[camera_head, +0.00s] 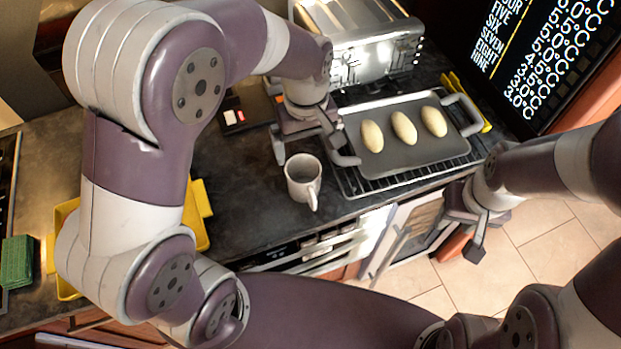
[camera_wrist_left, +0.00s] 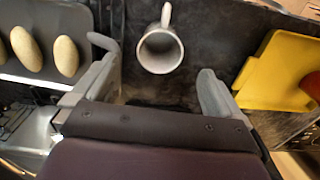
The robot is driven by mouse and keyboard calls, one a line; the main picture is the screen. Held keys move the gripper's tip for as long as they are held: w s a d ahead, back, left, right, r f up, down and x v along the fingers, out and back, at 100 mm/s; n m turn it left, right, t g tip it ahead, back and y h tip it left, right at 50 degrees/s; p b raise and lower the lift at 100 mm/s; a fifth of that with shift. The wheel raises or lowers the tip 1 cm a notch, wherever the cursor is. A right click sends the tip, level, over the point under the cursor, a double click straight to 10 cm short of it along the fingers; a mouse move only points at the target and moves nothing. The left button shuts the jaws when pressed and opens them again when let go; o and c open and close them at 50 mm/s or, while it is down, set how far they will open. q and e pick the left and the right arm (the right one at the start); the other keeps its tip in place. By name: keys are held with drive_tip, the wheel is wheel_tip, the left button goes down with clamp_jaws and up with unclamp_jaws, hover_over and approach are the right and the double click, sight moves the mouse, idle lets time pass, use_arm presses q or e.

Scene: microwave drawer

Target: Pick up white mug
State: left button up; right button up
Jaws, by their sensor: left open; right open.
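The white mug (camera_head: 303,181) stands upright on the dark countertop, left of the baking tray, with its handle toward the front edge. It also shows in the left wrist view (camera_wrist_left: 160,50), with its handle pointing up in that picture. My left gripper (camera_head: 312,150) is open and empty just behind the mug, over the counter. In the left wrist view the open fingers (camera_wrist_left: 158,85) lie to either side, and the mug is beyond their tips, centred between them. My right gripper (camera_head: 475,232) is open and empty, in front of the counter near the open cabinet door, away from the mug.
The grey baking tray (camera_head: 385,166) with three bread rolls (camera_head: 404,128) sits on a wire rack right of the mug. A toaster (camera_head: 375,50) stands behind. A yellow tray (camera_head: 200,215) and green sponge (camera_head: 17,262) are left. The counter just left of the mug is clear.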

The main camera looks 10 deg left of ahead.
use_arm(q)
drive_tip(key=p, duration=0.3)
hover_over(305, 177)
drive_tip(key=s, duration=0.3)
drive_tip(key=f, duration=1.2)
drive_tip(key=shift+s+d+f, duration=0.15)
drive_tip(key=shift+s+d, duration=0.05)
drive_tip(key=shift+d, duration=0.2)
drive_tip(key=shift+w+f, duration=0.1)
drive_tip(key=shift+f, duration=0.1)
drive_tip(key=c, duration=1.1)
drive_tip(key=shift+c, duration=0.5)
